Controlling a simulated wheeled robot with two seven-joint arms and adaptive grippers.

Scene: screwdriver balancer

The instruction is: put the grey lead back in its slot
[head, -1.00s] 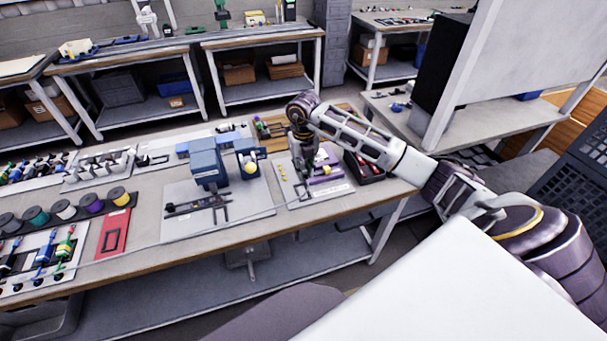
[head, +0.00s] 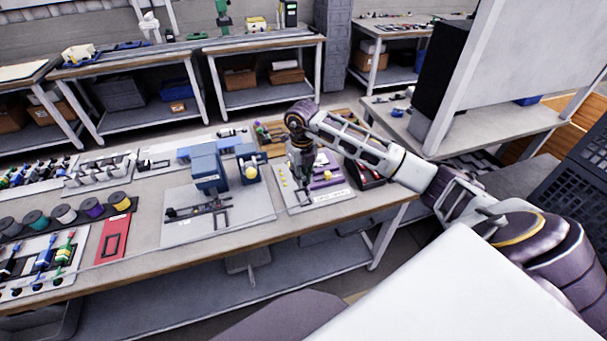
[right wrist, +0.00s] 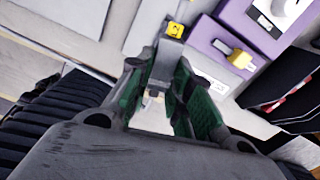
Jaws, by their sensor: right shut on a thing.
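My right gripper (head: 303,178) points down over the pale board (head: 335,198) at the table's right end. In the right wrist view, its green-padded fingers (right wrist: 160,92) are shut on a small grey piece (right wrist: 167,58), probably the end of the grey lead. A yellow piece (right wrist: 175,30) shows just beyond it; I cannot tell whether they are joined. The purple block (right wrist: 215,42) stands beside the fingers with a yellow plug (right wrist: 240,60) on it. The slot cannot be made out, and the fingers hide part of the board. My left gripper is out of view.
A blue device (head: 207,168) on a grey plate stands left of my gripper. A dark red-and-black bin (head: 368,175) is close on the right, and a wooden tray (head: 268,140) is behind. Wire reels and a red plate (head: 112,238) are farther left.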

